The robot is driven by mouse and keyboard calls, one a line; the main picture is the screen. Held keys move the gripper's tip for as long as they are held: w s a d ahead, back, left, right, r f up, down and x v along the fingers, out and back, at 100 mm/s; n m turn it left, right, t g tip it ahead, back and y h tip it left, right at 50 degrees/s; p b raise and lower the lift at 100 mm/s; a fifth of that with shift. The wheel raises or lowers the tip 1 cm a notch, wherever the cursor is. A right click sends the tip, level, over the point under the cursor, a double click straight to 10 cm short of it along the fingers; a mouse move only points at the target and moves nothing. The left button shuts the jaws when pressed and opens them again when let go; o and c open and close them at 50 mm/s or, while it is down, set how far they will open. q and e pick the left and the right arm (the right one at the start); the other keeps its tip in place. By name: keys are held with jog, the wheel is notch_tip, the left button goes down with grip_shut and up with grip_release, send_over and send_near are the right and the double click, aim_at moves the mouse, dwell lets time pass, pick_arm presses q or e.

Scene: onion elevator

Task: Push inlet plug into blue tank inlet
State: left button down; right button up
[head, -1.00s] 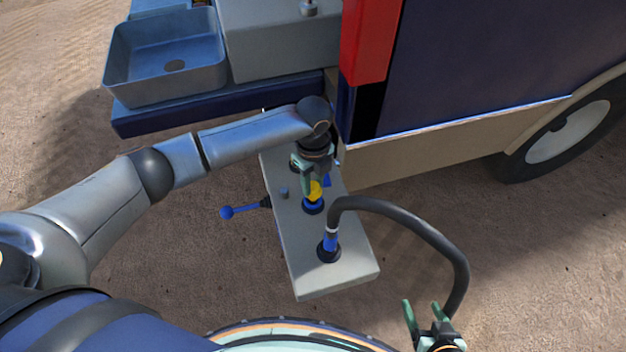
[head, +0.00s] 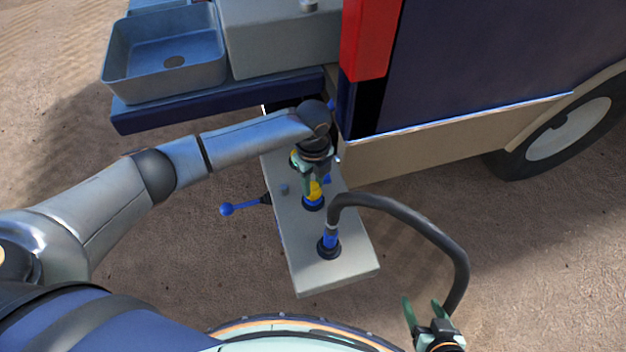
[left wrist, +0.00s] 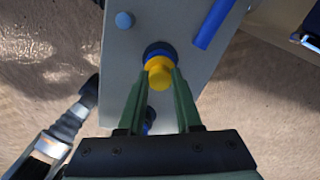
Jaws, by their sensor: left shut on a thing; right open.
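The yellow inlet plug (left wrist: 159,71) is between the fingers of my left gripper (left wrist: 160,80), which is shut on it. The plug sits at the blue ring of the inlet (left wrist: 158,48) on top of the grey tank box. How deep it sits cannot be told. In the head view the plug (head: 316,190) shows just above the blue inlet (head: 313,203), partly hidden by my left gripper (head: 312,185). My right gripper (head: 426,312) is open and empty at the bottom right.
The grey box (head: 330,275) stands by the vehicle (head: 430,150). A black hose (head: 425,222) arches from its blue fitting (head: 329,240) toward my right gripper. A blue-knobbed lever (head: 227,209) sticks out left. A sink (head: 165,55) is at upper left.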

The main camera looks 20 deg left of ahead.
pick_arm(q)
jog(key=shift+f, duration=0.4)
dwell(0.4)
jog(key=c, duration=0.5)
grip_release()
notch_tip(320, 180, up, 12)
jog(key=shift+r+p, duration=0.25)
jog(key=shift+p, duration=0.45)
